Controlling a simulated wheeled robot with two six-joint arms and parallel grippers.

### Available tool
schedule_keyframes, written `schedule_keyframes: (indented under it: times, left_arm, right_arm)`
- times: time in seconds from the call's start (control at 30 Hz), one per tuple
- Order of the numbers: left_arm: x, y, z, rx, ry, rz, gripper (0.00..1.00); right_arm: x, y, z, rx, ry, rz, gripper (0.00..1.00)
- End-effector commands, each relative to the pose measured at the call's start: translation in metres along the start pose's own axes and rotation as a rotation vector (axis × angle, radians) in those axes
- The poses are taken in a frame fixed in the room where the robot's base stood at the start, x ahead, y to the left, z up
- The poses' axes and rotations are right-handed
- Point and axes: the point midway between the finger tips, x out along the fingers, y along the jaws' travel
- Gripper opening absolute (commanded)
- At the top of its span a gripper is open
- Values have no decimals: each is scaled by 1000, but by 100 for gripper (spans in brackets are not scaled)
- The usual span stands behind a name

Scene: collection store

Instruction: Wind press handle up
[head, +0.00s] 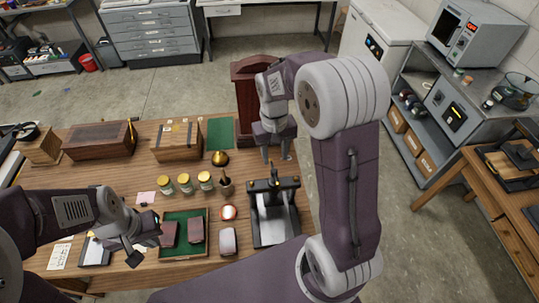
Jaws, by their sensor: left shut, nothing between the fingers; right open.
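A small black press (254,222) with a pale grey bed stands at the right end of the wooden table. Its handle (277,178) sits on top of the crossbar and looks upright; its exact shape is too small to tell. My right gripper (276,158) points down just behind and above the handle, with its fingers open. I cannot tell whether the fingers touch the handle. My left gripper (138,262) is shut and empty, low over the table at the left of the green-lined tray.
The green-lined tray (184,257) holds two dark red blocks.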

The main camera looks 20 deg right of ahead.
Motion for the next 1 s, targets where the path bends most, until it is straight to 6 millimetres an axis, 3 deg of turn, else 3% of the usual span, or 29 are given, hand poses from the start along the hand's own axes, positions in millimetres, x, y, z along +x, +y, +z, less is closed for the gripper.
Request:
schedule_keyframes:
  times: [0.13, 0.27, 0.5, 0.7, 1.0]
  left_arm:
    - [0, 0, 0, 0, -1, 0, 0]
    - [-4, 0, 0, 0, -1, 0, 0]
    - [-18, 0, -2, 0, -1, 0, 0]
    - [-24, 0, -2, 0, 0, 0, 0]
    - [-23, 0, -2, 0, -1, 0, 0]
  right_arm:
    - [-5, -7, -5, 26, 23, -33, 43]
    - [5, -7, -4, 25, 16, -31, 43]
    - [54, -8, -4, 24, 11, -29, 43]
    - [82, -9, -4, 23, 14, -29, 43]
    - [87, -9, -5, 23, 17, -29, 43]
